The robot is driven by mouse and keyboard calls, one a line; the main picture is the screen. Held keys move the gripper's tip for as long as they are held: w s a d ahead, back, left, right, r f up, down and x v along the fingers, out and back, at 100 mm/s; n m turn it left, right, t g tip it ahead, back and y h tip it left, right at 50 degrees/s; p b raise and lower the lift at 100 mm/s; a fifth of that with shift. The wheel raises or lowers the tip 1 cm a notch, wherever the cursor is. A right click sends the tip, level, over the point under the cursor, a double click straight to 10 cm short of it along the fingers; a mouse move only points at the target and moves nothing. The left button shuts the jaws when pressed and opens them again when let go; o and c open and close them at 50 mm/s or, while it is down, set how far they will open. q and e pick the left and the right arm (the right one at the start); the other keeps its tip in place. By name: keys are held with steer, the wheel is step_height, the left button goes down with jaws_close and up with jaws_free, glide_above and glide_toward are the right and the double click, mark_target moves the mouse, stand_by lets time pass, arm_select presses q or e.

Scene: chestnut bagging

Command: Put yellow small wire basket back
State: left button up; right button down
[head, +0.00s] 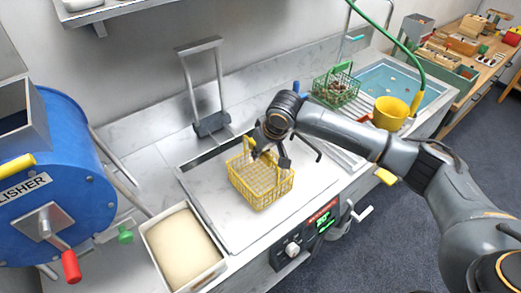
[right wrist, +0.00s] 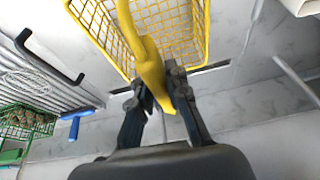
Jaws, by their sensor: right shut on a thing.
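The yellow small wire basket (head: 262,187) is at the middle of the counter in the head view, on or just above a pale flat plate. It looks empty. My right gripper (head: 270,155) reaches its handle side from above. In the right wrist view, the fingers (right wrist: 160,98) are shut on the yellow handle (right wrist: 148,62), and the mesh of the basket (right wrist: 172,22) shows beyond. I cannot tell whether the basket touches the plate. My left gripper is not in view.
A white bin of pale grain (head: 150,237) and a blue polisher (head: 60,170) stand at left. A green wire basket (head: 336,88) with chestnuts, a yellow bucket (head: 391,112) and a blue water basin (head: 408,80) are to the right. A metal frame (head: 188,88) rises behind the plate.

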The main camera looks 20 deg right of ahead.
steer(key=shift+f, duration=0.4)
steer(key=c, duration=1.3)
jaws_free()
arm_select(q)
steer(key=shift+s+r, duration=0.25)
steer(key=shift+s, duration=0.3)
